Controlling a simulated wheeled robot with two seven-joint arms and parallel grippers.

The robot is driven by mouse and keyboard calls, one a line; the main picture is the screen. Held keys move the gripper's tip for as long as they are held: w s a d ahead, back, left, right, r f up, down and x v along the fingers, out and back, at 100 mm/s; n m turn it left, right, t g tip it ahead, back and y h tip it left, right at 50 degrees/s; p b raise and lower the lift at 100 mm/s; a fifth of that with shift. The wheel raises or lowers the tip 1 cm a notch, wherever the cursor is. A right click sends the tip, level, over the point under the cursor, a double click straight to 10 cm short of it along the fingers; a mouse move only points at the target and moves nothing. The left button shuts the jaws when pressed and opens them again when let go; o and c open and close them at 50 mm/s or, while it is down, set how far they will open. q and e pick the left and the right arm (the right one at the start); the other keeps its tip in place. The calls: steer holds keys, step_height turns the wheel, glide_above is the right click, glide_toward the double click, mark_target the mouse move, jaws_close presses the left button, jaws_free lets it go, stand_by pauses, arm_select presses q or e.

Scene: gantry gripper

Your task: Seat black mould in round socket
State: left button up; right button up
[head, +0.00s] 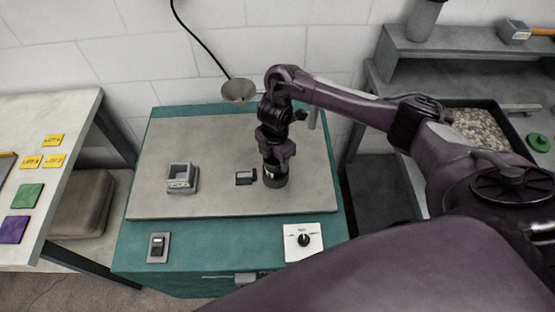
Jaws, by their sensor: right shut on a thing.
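My right gripper (276,160) points down over the right part of the grey plate (215,135). It is shut on a dark round piece, the black mould (275,180), which is upright right under the fingers. The gripper covers the mould's upper part. I cannot tell whether its bottom touches the plate or sits in something. No round socket shows clearly; it may be hidden under or behind the mould. My left gripper is not in view.
A grey square holder (181,178) with an open top stands left on the plate. A small dark block (245,177) lies just left of the mould. A lamp (239,91) hangs behind. A switch (158,247) and a dial (304,242) sit on the front edge.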

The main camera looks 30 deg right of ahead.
steer(key=o, duration=1)
steer(key=shift+s+a+r, duration=0.1)
steer(key=o, duration=0.4)
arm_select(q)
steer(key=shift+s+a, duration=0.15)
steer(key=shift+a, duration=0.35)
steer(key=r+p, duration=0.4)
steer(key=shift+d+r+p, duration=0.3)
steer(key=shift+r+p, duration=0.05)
arm_select(e)
step_height(320, 180, up, 12)
steer(key=shift+r, duration=0.1)
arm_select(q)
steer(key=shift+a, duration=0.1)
arm_select(e)
steer(key=shift+s, duration=0.1)
